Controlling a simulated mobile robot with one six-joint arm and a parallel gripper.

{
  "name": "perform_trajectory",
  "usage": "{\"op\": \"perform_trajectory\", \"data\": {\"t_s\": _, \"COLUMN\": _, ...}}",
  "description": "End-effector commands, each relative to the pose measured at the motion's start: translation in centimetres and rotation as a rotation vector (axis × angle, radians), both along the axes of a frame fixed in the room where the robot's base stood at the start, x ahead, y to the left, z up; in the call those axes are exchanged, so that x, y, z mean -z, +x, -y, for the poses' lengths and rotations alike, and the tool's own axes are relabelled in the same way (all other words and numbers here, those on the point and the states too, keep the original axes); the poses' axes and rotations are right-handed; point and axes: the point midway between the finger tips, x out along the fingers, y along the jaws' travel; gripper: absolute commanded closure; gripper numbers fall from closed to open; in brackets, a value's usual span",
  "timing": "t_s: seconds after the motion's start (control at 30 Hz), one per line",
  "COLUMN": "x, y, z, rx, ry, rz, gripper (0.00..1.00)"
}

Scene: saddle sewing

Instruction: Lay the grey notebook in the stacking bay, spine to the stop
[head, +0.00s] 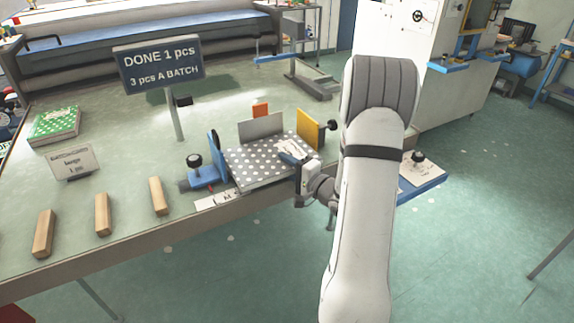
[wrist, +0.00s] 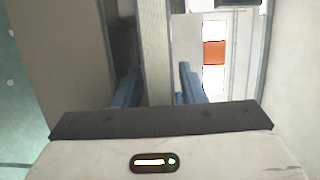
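The grey notebook (head: 255,165), with white dots on its cover, lies near level in the stacking bay (head: 199,180) at the table's front edge. A blue upright plate (head: 213,150) stands at its left and a grey upright plate (head: 262,127) behind it. My gripper (head: 292,160) is at its right front corner, one blue finger over the cover; the lower finger is hidden. In the wrist view the blue fingers (wrist: 157,88) straddle the notebook's pale edge (wrist: 152,45). A narrow gap seems to show at the right finger; I cannot tell whether they press on it.
A sign (head: 158,64) reads "DONE 1 pcs, 3 pcs A BATCH". A green dotted notebook (head: 55,124), a small card (head: 73,162) and wooden blocks (head: 103,213) are at left.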

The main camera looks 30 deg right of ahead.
Motion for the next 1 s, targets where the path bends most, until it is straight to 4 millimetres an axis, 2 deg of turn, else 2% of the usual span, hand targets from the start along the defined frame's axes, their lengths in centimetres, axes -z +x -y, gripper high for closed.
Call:
{"op": "perform_trajectory", "data": {"t_s": 0.07, "x": 0.5, "y": -0.2, "z": -0.1, "rx": 0.000, "ry": 0.002, "rz": -0.010, "gripper": 0.55}}
{"op": "perform_trajectory", "data": {"t_s": 1.0, "x": 0.5, "y": -4.8, "z": 0.2, "rx": 0.002, "ry": 0.003, "rz": -0.013, "gripper": 0.55}}
